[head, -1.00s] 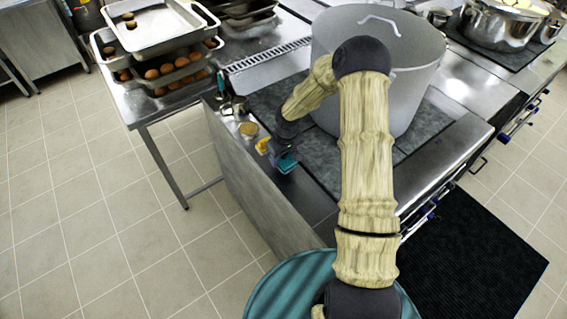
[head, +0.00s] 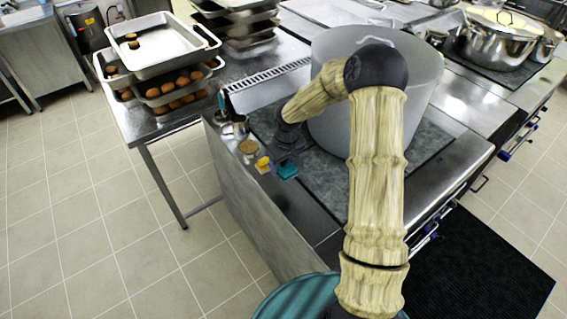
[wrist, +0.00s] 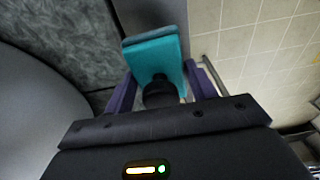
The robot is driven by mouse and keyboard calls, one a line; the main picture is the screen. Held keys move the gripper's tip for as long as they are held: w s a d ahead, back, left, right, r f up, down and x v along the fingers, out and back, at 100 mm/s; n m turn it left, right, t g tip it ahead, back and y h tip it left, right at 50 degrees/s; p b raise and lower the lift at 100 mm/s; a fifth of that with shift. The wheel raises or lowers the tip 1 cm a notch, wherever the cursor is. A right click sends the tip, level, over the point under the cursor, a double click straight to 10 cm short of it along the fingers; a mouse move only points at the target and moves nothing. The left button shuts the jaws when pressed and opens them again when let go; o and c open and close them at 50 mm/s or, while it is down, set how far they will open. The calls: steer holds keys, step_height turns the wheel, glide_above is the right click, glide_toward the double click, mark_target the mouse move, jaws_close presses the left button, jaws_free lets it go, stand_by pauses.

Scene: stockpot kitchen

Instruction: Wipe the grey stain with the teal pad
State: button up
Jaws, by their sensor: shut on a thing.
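The teal pad (head: 287,170) is at the counter's front strip, beside the grey stovetop panel. It also shows in the wrist view (wrist: 157,52), with a dark knob (wrist: 160,93) on it. My gripper (wrist: 162,76) is shut on the pad's knob, with a purple finger on each side. In the head view my gripper (head: 286,158) is small and dark, right above the pad. I cannot tell whether the pad touches the counter. I cannot make out the grey stain in either view; it may be under the pad or behind my arm.
A large grey stockpot (head: 415,118) stands close to the right of my gripper. A yellow item (head: 263,164), a round brown-topped container (head: 248,147) and metal cups (head: 240,126) line the strip to the left.

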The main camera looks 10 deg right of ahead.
mark_target(284, 176)
steer(key=shift+m, duration=0.9)
steer(key=s+f, duration=0.2)
steer(key=s+a+f, duration=0.1)
steer(key=s, duration=0.1)
steer(key=shift+f, duration=0.4)
steer(key=s, duration=0.1)
steer(key=s+f+m, duration=0.2)
steer(key=s, duration=0.1)
steer(key=shift+d+f+h, duration=0.1)
steer(key=shift+d+h, duration=0.2)
steer(key=shift+d, duration=0.1)
steer(key=shift+s+d+f+m, duration=0.1)
steer(key=shift+m, duration=0.2)
